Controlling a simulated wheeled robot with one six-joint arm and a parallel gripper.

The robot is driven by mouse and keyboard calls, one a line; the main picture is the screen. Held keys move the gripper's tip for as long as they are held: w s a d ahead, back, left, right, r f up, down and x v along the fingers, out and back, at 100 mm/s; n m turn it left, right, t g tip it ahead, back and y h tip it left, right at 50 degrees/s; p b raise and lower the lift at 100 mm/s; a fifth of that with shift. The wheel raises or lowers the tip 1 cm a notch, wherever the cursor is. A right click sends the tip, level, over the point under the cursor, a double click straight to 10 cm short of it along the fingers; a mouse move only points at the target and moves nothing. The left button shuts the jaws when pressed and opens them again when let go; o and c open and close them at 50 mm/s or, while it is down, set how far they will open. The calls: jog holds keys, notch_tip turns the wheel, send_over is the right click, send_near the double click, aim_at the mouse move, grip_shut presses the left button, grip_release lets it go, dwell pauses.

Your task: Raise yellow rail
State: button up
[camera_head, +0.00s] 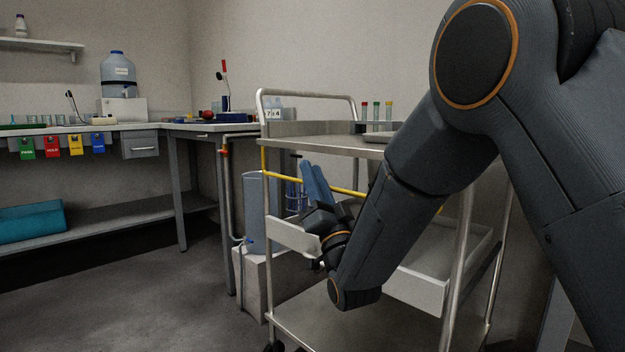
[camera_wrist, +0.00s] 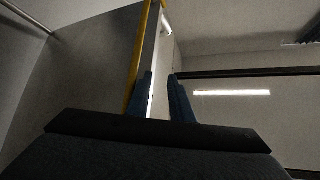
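The yellow rail (camera_head: 347,191) runs across the side of the metal cart, below its top shelf. It slopes down to the right in the head view, and my fingers cover part of it. My gripper (camera_head: 313,166) points upward with two blue fingers in front of the rail. In the wrist view, a gap shows between the fingertips of my gripper (camera_wrist: 161,78), with nothing held there. The yellow rail (camera_wrist: 136,55) passes just left of the left finger. I cannot tell whether they touch.
The cart's top shelf (camera_head: 330,145) is above my gripper, and a white tray (camera_head: 410,285) is below. A blue-grey cylinder (camera_head: 255,205) stands on a pale block behind the cart. A workbench (camera_head: 215,127) is at the left. The floor (camera_head: 150,300) in front is clear.

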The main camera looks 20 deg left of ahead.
jog(key=shift+w+r, duration=0.15)
jog(key=shift+w, duration=0.2)
jog(key=shift+w, duration=0.1)
grip_shut()
jog(key=shift+a, duration=0.1)
dwell(1.0)
jog(key=c, duration=0.6)
grip_release()
jog(key=shift+c, duration=0.2)
jog(key=o, duration=0.6)
jog(key=shift+o, duration=0.2)
jog(key=shift+s, duration=0.2)
